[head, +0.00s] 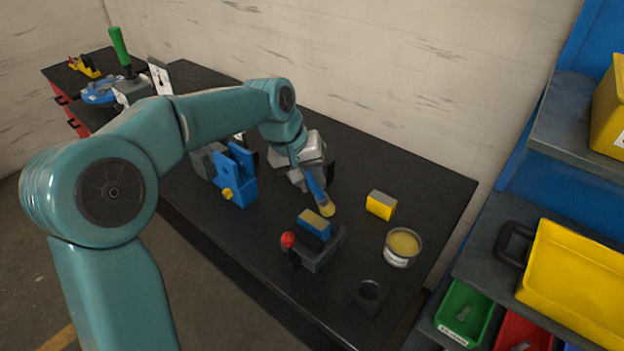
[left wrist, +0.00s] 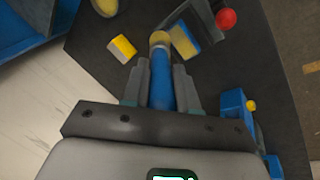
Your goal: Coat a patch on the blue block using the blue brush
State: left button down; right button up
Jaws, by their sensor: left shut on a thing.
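My left gripper (head: 305,174) is shut on the blue brush (head: 317,188) and holds it tip down over the table. The brush also shows in the left wrist view (left wrist: 161,88), with its yellow-coated tip (left wrist: 160,39) beyond the fingers. The blue block (head: 316,229) sits in a dark grey fixture (head: 322,258) just in front of the tip; its top looks yellowish tan. In the left wrist view the blue block (left wrist: 187,45) is right beside the tip; I cannot tell whether they touch. My right gripper is not in view.
An open tin of yellow paste (head: 400,258) stands right of the fixture. A yellow block with a grey top (head: 380,205) lies behind it. A red knob (head: 288,240) rises at the fixture's left. A dark ring holder (head: 368,293) is near the front edge. A blue stand (head: 237,178) is left.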

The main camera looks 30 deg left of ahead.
pick_arm(q)
jog(key=shift+a+r+p, duration=0.1)
jog(key=shift+r+p, duration=0.2)
jog(key=shift+r, duration=0.35)
jog(key=shift+r+p, duration=0.3)
jog(key=shift+r, duration=0.1)
jog(key=shift+d+r+p, duration=0.3)
jog(key=shift+r, duration=0.15)
jog(key=shift+a+f, duration=0.1)
jog(key=shift+a, duration=0.1)
jog(key=shift+d, duration=0.15)
jog(key=shift+f, duration=0.1)
